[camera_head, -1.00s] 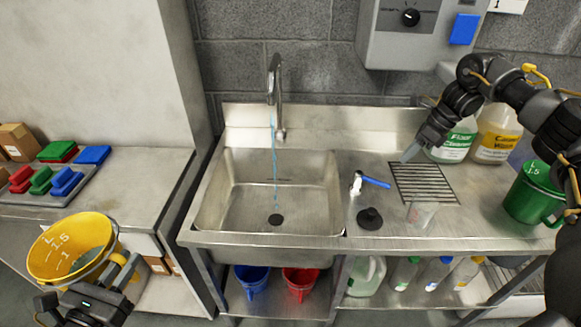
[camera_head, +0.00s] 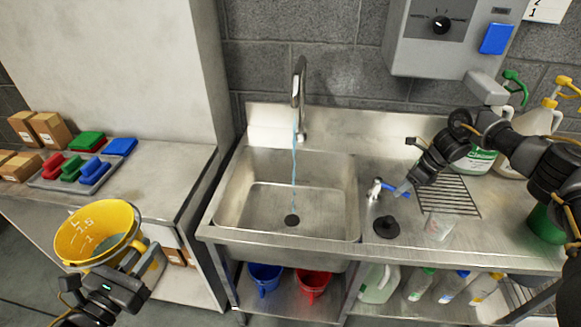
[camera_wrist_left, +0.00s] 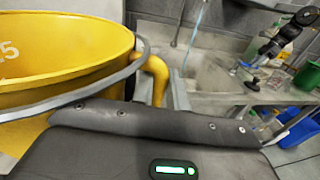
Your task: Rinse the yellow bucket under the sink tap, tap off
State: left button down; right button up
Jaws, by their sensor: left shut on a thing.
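The yellow bucket (camera_head: 98,234) is at the lower left of the head view, left of the sink and tilted, with liquid in it. It fills the left of the left wrist view (camera_wrist_left: 60,70). My left gripper (camera_head: 125,268) is shut on the bucket at its side. The sink (camera_head: 262,196) is empty apart from a dark drain. Blue water runs from the tap (camera_head: 299,95) into it. The blue tap lever (camera_head: 394,190) is on the counter right of the basin. My right gripper (camera_head: 406,186) is at the lever; whether its fingers are closed is unclear.
A black plug (camera_head: 386,227) and a clear cup (camera_head: 438,230) stand on the counter near a drain grate (camera_head: 450,195). Blue (camera_head: 264,278) and red (camera_head: 312,283) buckets sit on the shelf below. A side table (camera_head: 150,190) holds coloured pads and boxes.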

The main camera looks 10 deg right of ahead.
pick_arm(q)
jog(key=shift+r, duration=0.15)
pick_arm(e)
grip_shut()
